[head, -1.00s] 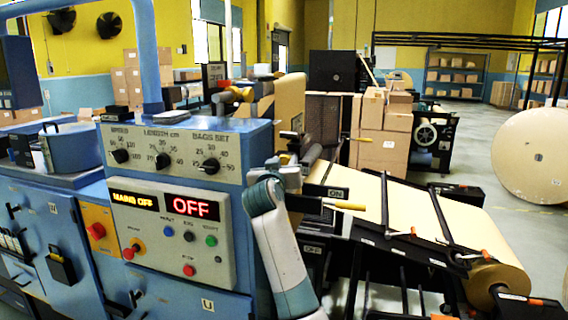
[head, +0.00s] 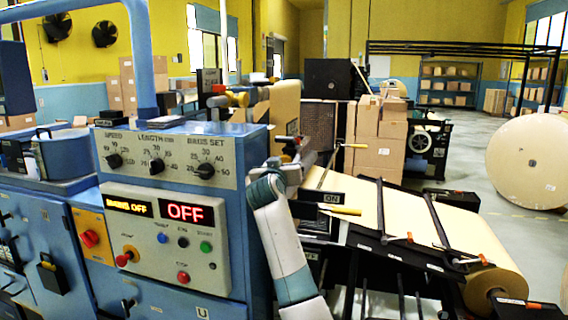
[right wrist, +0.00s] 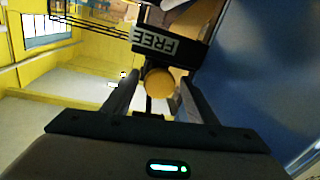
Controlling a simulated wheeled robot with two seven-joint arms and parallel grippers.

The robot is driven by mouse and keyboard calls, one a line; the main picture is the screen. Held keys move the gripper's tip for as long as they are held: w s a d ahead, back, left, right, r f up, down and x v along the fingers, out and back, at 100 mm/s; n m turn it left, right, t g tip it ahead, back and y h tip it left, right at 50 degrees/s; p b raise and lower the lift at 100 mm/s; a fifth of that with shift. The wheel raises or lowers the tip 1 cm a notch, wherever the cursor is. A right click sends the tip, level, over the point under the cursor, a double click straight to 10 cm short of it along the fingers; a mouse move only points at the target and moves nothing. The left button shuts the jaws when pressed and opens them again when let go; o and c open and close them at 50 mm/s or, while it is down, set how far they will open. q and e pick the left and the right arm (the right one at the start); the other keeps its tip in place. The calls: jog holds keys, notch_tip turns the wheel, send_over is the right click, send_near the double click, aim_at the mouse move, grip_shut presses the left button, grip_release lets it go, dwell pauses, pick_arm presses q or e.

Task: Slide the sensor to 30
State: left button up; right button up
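I cannot make out a sensor or its scale for certain in either view. My right gripper (head: 288,148) is beside the right end of the blue control cabinet (head: 240,150), mostly hidden by its wrist and machine parts in the head view. In the right wrist view the right gripper (right wrist: 160,92) has its two dark fingers apart. A round yellow knob (right wrist: 160,82) shows between them, with a gap on each side; I cannot tell its depth. A dark plate reading FREE (right wrist: 167,42) lies beyond it. My left gripper is not in view.
The control panel (head: 165,235) has several buttons, dials and a red OFF display (head: 190,213). A yellow handle (head: 345,211) sticks out by an ON plate (head: 330,197). Brown paper web (head: 390,215) slopes to a roll (head: 495,287). Boxes (head: 380,140) stand behind.

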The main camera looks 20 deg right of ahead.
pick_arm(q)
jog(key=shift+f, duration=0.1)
pick_arm(e)
jog(key=shift+s, duration=0.15)
pick_arm(q)
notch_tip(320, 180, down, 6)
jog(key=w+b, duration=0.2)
jog(key=b, duration=0.4)
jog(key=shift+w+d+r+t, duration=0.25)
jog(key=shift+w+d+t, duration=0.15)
pick_arm(e)
jog(key=v, duration=1.7)
